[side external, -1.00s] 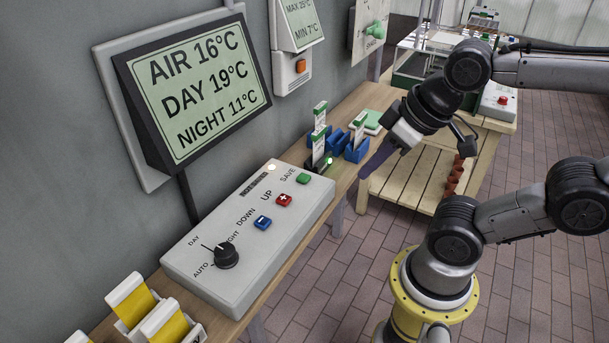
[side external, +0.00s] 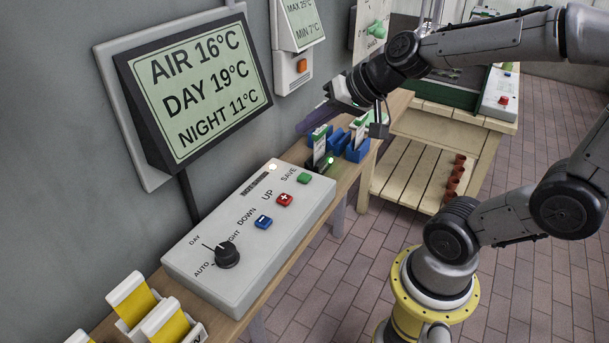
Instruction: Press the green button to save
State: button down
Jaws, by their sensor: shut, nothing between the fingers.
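The green button (side external: 304,178) sits at the far right end of the grey control box (side external: 240,262), beside the label SAVE. The box also carries a red plus button (side external: 285,200), a blue minus button (side external: 263,222) and a black knob (side external: 227,255) with AUTO, DAY and NIGHT marks. My gripper (side external: 308,125) is shut and empty. It appears above the far end of the box, near the wall, apart from the green button; its fingertips are dark and hard to make out.
The wall display (side external: 195,90) reads AIR 16°C, DAY 19°C, NIGHT 11°C. Blue holders (side external: 357,150) with seed packets stand just beyond the box, beneath my gripper. Yellow-fronted holders (side external: 165,325) stand at the near end. A wooden bench (side external: 410,180) is at the back right.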

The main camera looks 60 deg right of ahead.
aim_at(309, 178)
jog(key=shift+f, duration=0.1)
jog(key=shift+f, duration=4.3)
jog(key=shift+f, duration=0.25)
jog(key=shift+f, duration=0.2)
jog(key=shift+f, duration=0.5)
jog(key=shift+r, duration=0.9)
jog(key=shift+r, duration=0.15)
jog(key=shift+r, duration=2.35)
